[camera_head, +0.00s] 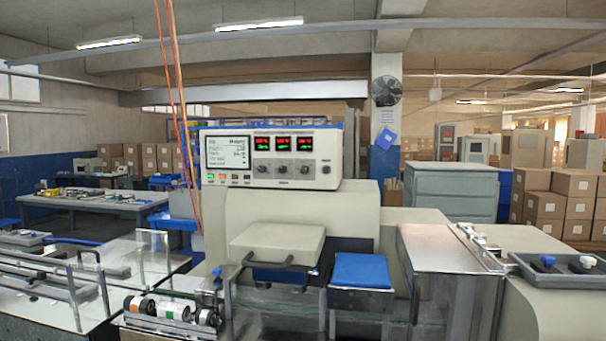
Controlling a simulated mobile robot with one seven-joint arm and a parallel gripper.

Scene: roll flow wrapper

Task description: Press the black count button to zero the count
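The control box (270,157) stands on top of the beige wrapping machine. Its white face has a screen (227,152) on the left and three small red and green displays (284,144) to the right. Below the displays are dark round knobs (283,169). A small round dark button (326,169) sits alone near the right end of the face. A row of small coloured buttons (223,177) lies under the screen. Labels are too small to read, so I cannot tell which one is the count button. My gripper is not in view.
Below the box are a beige lidded cover (277,241) with a dark handle and a blue-topped block (361,270). Rollers (160,307) lie at the front left. A grey tray (560,268) with knobs is at the right. Orange cables (178,100) hang left of the box.

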